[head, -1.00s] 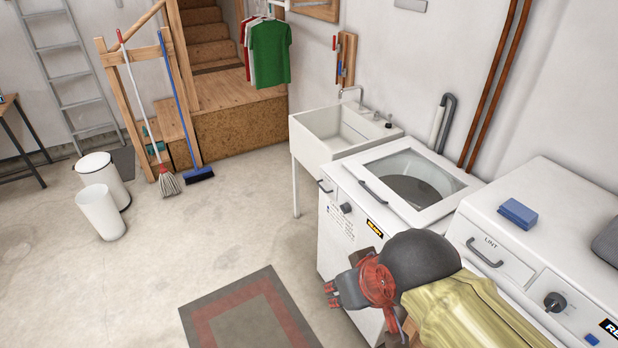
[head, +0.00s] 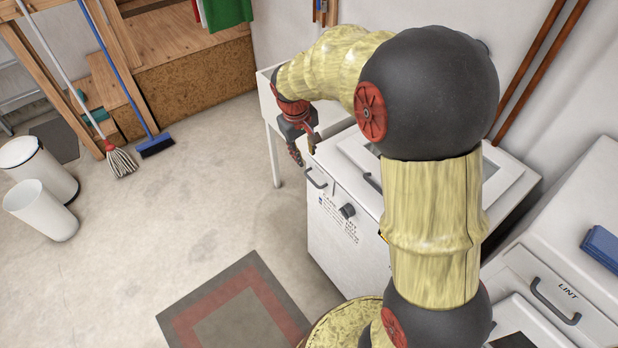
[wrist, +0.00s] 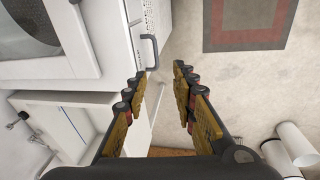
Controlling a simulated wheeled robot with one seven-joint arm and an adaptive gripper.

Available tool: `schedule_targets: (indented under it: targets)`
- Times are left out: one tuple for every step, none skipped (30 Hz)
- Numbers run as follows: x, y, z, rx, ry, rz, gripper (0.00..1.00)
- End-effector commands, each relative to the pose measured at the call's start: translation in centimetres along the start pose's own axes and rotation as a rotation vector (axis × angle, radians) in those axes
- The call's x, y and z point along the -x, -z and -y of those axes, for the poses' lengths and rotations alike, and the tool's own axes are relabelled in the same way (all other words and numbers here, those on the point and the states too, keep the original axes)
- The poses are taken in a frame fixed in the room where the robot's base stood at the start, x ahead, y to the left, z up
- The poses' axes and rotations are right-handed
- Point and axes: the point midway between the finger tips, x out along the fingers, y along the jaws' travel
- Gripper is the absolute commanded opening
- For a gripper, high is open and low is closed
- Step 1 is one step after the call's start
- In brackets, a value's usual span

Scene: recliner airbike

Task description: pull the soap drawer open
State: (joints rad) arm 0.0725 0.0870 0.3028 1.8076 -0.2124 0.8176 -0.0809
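The soap drawer's grey bar handle (head: 315,178) is on the upper left front of the white top-loading washer (head: 330,240). The drawer front looks flush with the washer. My gripper (head: 304,154) points down just above and left of the handle, with its fingers apart and nothing between them. In the wrist view, the handle (wrist: 154,52) is just beyond the fingertips, near the left finger, and my open gripper (wrist: 159,72) appears apart from it. My arm hides much of the washer's lid in the head view.
A white sink (head: 266,95) stands beyond the washer. A dial (head: 347,211) sits right of the drawer handle. A dryer with a lint handle (head: 555,302) is at the right. The floor before the washer is open, with a grey and red mat (head: 225,315).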

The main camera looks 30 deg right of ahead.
Motion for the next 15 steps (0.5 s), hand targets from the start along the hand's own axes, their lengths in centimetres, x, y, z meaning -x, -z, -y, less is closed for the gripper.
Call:
schedule_targets:
  targets:
    - [-2.6,0.7,-0.2,0.011,-0.002,0.024,0.27]
    - [-3.7,1.1,-0.3,0.017,-0.004,0.033,0.27]
    - [-5.1,1.5,-0.4,0.025,-0.005,0.045,0.27]
    - [-6.1,1.8,-0.5,0.030,-0.007,0.053,0.27]
    - [-7.0,2.0,-0.6,0.035,-0.008,0.060,0.27]
    - [-8.0,2.3,-0.7,0.041,-0.010,0.069,0.27]
    - [-8.6,2.5,-0.8,0.045,-0.011,0.074,0.27]
    - [-9.2,2.6,-0.8,0.048,-0.011,0.079,0.27]
    - [-9.8,2.7,-0.9,0.052,-0.012,0.083,0.27]
    - [-10.2,2.8,-0.9,0.054,-0.012,0.087,0.27]
    - [-10.5,2.8,-0.9,0.055,-0.012,0.089,0.27]
    - [-10.7,2.9,-0.9,0.057,-0.013,0.090,0.27]
    - [-10.9,2.9,-1.0,0.057,-0.013,0.091,0.27]
    - [-11.1,2.9,-1.0,0.058,-0.013,0.091,0.27]
    - [-11.3,2.9,-1.0,0.058,-0.013,0.092,0.27]
